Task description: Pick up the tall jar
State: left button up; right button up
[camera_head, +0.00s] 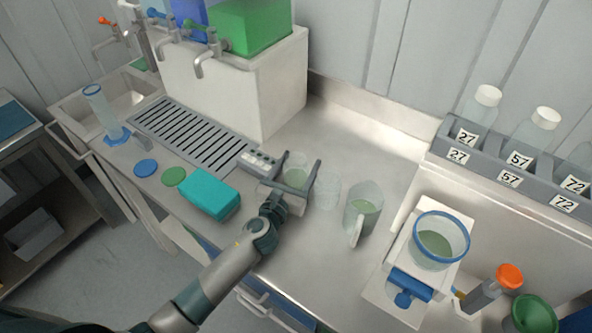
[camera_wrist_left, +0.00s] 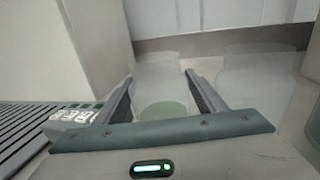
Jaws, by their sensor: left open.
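A clear jar (camera_head: 297,174) with pale green contents stands on the steel counter in front of the white tank stand. It also shows in the left wrist view (camera_wrist_left: 160,85), with a green disc low in it. My left gripper (camera_head: 301,159) is open, with one finger on each side of this jar; I cannot tell whether they touch it. A second clear jar (camera_head: 327,191) stands just to its right, close outside the right finger, and shows in the left wrist view (camera_wrist_left: 258,88). I cannot tell for certain which one is the tall jar. My right gripper is not in view.
A handled jug (camera_head: 362,211) with green contents stands further right. A teal box (camera_head: 210,194) and a drain grate (camera_head: 190,136) lie left. A blue-rimmed vessel (camera_head: 437,240) and a bottle rack (camera_head: 510,170) are at the right. The counter behind the jars is clear.

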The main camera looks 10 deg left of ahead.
pick_arm(q)
jog(key=shift+w+d, duration=0.1)
jog(key=shift+w, duration=0.45)
jog(key=c, duration=0.9)
jog(key=shift+r, duration=0.1)
notch_tip(320, 180, up, 10)
jog(key=shift+f+p, duration=0.1)
jog(key=shift+p, duration=0.85)
